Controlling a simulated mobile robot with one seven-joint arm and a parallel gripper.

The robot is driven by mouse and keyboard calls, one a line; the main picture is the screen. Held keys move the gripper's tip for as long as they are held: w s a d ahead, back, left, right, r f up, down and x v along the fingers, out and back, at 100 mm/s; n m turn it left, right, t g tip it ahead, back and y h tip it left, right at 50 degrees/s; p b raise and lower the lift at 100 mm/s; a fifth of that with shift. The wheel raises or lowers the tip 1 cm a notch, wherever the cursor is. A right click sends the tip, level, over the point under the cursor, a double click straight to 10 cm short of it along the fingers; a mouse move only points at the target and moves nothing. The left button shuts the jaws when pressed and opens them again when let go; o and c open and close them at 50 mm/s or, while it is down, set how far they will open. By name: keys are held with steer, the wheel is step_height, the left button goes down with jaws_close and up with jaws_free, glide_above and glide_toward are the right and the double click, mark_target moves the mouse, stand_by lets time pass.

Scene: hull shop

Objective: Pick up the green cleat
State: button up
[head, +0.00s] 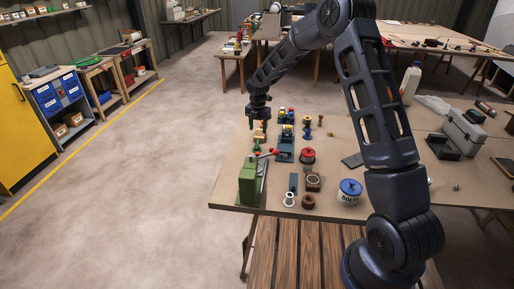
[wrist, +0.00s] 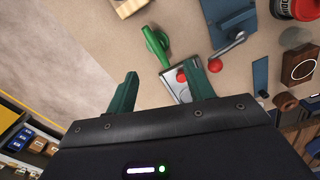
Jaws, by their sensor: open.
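The green cleat (wrist: 156,44) lies on the tan table top in the wrist view, just beyond the gap between my fingertips. In the head view a small green piece that looks like it (head: 257,147) sits near the table's left edge, behind the green press. My gripper (head: 259,124) hangs above the table's left side, fingers pointing down. In the wrist view my gripper (wrist: 161,75) shows two green fingers spread apart with nothing held between them. The fingers are apart from the cleat.
A green press (head: 248,183) stands at the table's front left corner. A wooden block (wrist: 127,6) lies close to the cleat. A blue-lidded tin (head: 350,191) and a red-topped tin (head: 308,156) stand to the right. Open floor lies left of the table.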

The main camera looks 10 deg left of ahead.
mark_target(257, 144)
steer(key=shift+a+f, duration=0.25)
steer(key=shift+f, duration=0.3)
step_height(257, 144, down, 10)
steer(key=shift+w+f, duration=0.1)
steer(key=shift+w, duration=0.05)
steer(key=c, duration=1.1)
